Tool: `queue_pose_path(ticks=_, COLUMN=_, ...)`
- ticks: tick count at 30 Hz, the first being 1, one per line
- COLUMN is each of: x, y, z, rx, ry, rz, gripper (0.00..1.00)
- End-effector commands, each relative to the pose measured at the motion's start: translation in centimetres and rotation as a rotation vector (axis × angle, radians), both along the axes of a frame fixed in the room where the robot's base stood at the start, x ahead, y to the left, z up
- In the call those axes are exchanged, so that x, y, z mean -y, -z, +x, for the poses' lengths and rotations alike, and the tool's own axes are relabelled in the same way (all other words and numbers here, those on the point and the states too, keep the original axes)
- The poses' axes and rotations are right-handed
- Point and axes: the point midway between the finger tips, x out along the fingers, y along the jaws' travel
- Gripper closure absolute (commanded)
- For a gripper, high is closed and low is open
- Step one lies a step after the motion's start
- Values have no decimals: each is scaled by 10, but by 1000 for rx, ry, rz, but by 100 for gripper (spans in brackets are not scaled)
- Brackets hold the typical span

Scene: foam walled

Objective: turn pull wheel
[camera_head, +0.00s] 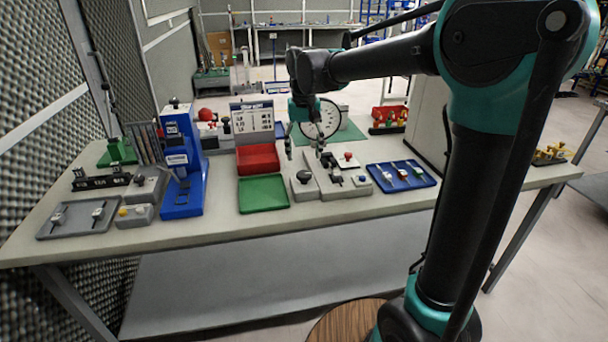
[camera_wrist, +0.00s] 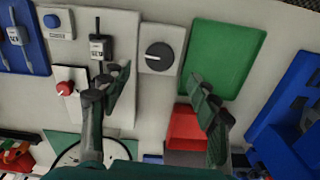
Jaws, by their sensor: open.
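No part is plainly marked as a pull wheel. A large white-faced disc with a black rim (camera_head: 328,116) stands upright on a green mat at the back of the bench, partly hidden behind my gripper. Its edge also shows at the bottom left of the wrist view (camera_wrist: 72,156). A black round knob (camera_head: 304,175) sits on a small light box at the front; it also shows in the wrist view (camera_wrist: 159,56) with a white mark. My gripper (camera_head: 304,148) is above the bench behind this box. Its fingers (camera_wrist: 160,85) are spread, empty and apart from the knob.
A panel with a lever and red button (camera_head: 348,156) stands right of the knob box. A blue tray with switches (camera_head: 374,178) is further right. A green tray (camera_head: 263,193), red bin (camera_head: 257,158) and tall blue stand (camera_head: 183,165) are left. Bare bench shows along the front.

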Motion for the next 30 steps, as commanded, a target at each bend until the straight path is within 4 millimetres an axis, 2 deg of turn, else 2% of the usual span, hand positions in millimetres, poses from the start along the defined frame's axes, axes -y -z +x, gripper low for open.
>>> queue_pose_path(ticks=6, x=0, y=43, z=0, rx=0, ry=0, rz=0, gripper=39)
queue_pose_path(ticks=12, x=0, y=71, z=0, rx=0, ry=0, rz=0, gripper=39)
queue_pose_path(ticks=18, x=0, y=82, z=0, rx=0, ry=0, rz=0, gripper=39)
queue_pose_path(ticks=26, x=0, y=83, z=0, rx=0, ry=0, rz=0, gripper=39)
queue_pose_path(ticks=30, x=0, y=82, z=0, rx=0, ry=0, rz=0, gripper=55)
